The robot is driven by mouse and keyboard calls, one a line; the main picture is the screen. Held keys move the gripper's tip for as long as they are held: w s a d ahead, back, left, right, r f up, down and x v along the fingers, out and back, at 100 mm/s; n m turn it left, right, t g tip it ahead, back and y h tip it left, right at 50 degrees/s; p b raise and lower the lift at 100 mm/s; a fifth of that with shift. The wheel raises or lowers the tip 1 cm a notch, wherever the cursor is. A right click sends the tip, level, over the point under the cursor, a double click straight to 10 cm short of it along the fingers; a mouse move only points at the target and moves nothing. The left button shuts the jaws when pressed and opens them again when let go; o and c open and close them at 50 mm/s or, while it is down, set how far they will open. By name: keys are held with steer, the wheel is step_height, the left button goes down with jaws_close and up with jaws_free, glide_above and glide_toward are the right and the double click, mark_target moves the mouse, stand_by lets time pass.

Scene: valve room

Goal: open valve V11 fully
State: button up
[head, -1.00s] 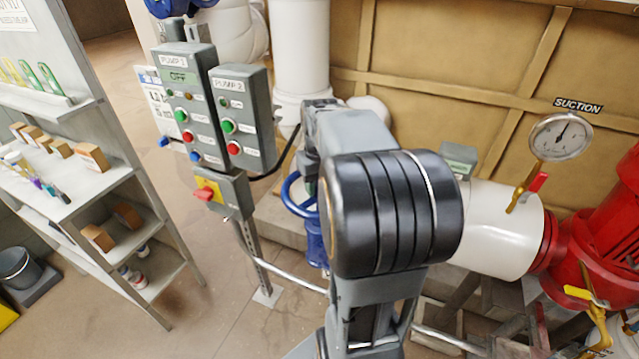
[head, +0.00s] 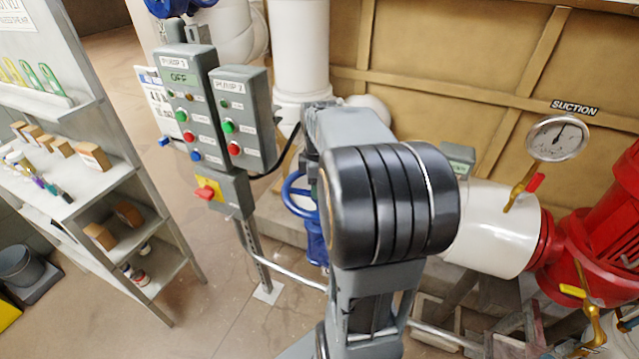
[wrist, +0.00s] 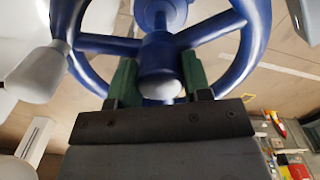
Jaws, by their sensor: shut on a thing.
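A blue handwheel (wrist: 240,50) with spokes and a central hub (wrist: 157,50) fills the top of the wrist view. My gripper (wrist: 158,80) is shut on the handwheel, with its green fingers on either side of its near part. A pale rounded end shows between the fingers. In the head view a blue handwheel (head: 296,196) shows partly, left of my arm, above a blue valve body (head: 316,243). My arm hides the gripper and the rest of the wheel there. No V11 label is readable.
A control post with PUMP 1 (head: 190,105) and PUMP 2 (head: 243,118) boxes stands left of the wheel. A shelf (head: 100,180) is further left. A suction gauge (head: 557,138) and red pump (head: 600,230) are at right. Floor between shelf and post is clear.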

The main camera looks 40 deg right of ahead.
steer(key=n, duration=0.5)
steer(key=shift+s+a+f+n, duration=0.1)
steer(key=shift+f+n, duration=0.2)
steer(key=shift+f, duration=0.05)
steer(key=n+p, duration=0.1)
steer(key=n, duration=0.5)
steer(key=shift+n, duration=0.4)
steer(key=o, duration=0.8)
steer(key=shift+c, duration=0.2)
steer(key=shift+o, duration=0.6)
steer(key=shift+r+p, duration=0.4)
steer(key=shift+r, duration=0.05)
steer(key=shift+o, duration=0.7)
step_height(320, 180, up, 6)
steer(key=p, duration=0.4)
steer(key=shift+p, duration=0.4)
